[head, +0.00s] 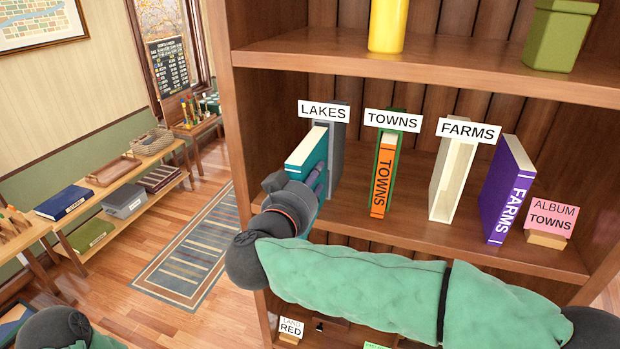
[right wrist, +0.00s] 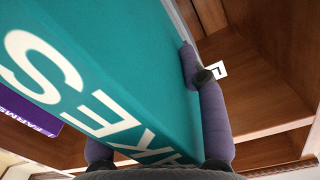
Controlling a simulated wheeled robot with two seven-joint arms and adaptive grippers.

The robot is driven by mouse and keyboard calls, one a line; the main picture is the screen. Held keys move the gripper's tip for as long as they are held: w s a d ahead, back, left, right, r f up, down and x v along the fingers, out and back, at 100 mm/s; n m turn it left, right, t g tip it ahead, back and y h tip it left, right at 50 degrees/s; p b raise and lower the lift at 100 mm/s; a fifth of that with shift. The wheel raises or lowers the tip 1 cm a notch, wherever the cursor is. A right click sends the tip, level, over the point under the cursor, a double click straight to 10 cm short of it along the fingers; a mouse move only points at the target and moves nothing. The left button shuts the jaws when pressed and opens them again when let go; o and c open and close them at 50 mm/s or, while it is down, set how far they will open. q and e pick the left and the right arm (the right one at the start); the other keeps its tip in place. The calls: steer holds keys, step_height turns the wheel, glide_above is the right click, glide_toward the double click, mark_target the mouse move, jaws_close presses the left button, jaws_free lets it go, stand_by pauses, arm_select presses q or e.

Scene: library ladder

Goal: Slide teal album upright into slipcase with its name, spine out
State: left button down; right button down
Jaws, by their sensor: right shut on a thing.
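The teal album (head: 306,150) is upright at the mouth of the grey slipcase (head: 336,150) under the LAKES sign (head: 323,111). Its far end looks partly inside the slipcase; how deep is hard to tell. My right gripper (head: 318,181) is shut on the album near its spine end. In the right wrist view the teal album (right wrist: 115,75) shows its white LAKES lettering towards the camera; one finger lies along its right side and the other is mostly hidden. My left gripper is out of view; only part of my left arm shows at the lower left.
An orange TOWNS album (head: 382,180) stands in a green slipcase (head: 399,140). The cream slipcase (head: 453,170) under FARMS looks empty. A purple FARMS album (head: 507,190) stands right of it, beside a pink ALBUM TOWNS card (head: 552,215). A shelf board (head: 430,78) runs above.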

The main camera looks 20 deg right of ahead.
steer(key=shift+r+p, duration=0.1)
steer(key=shift+p, duration=0.45)
stand_by(0.6)
steer(key=p+x, duration=0.2)
steer(key=x, duration=0.5)
steer(key=shift+w+d+r, duration=0.2)
steer(key=shift+r, duration=0.1)
stand_by(2.9)
steer(key=c, duration=0.6)
jaws_free()
steer(key=shift+s, duration=0.1)
steer(key=shift+a+f, duration=0.1)
steer(key=shift+f, duration=0.05)
steer(key=v, duration=1.2)
